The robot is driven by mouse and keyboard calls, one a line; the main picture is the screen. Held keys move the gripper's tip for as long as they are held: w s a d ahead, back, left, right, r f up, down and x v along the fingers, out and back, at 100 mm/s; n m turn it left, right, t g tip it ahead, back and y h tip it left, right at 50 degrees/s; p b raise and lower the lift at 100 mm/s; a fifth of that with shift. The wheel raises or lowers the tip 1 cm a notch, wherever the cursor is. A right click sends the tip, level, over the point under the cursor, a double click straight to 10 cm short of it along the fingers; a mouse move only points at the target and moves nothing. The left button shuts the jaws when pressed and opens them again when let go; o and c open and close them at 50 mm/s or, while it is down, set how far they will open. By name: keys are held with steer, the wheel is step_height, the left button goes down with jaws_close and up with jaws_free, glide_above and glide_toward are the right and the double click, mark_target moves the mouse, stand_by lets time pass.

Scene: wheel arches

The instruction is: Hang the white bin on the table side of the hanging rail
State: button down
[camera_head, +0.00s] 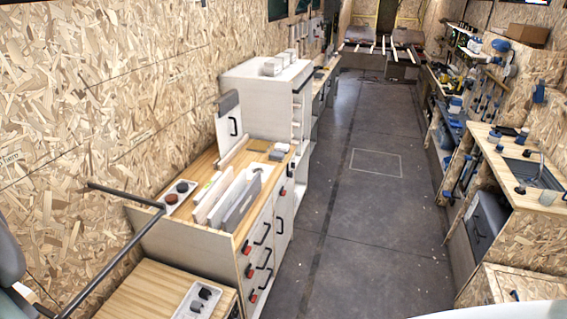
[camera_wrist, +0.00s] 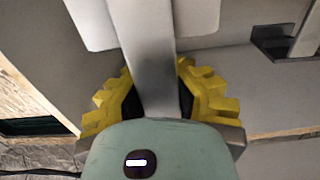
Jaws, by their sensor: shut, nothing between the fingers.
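In the wrist view, my gripper (camera_wrist: 157,80) shows as yellow toothed fingers at both sides of a pale grey upright strip (camera_wrist: 155,60). It is shut and holds nothing. I cannot tell what the strip belongs to. In the head view, a dark bent bar (camera_head: 125,195), possibly the hanging rail, stands at the left in front of the chipboard wall. A wooden table top (camera_head: 130,297) lies below it. A white tray (camera_head: 190,312) with dark items is on that top. I cannot tell which thing is the white bin. My gripper is not visible in the head view.
A wood-topped cabinet (camera_head: 173,243) with dark handles carries pale upright panels and another white tray (camera_head: 167,210). A taller white cabinet (camera_head: 258,98) stands behind. A workbench (camera_head: 505,195) lines the right. The grey floor (camera_head: 355,220) between is clear.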

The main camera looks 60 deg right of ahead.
steer(key=p+v, duration=0.3)
steer(key=v, duration=0.8)
steer(key=shift+s, duration=0.15)
steer(key=shift+d, duration=0.1)
stand_by(0.4)
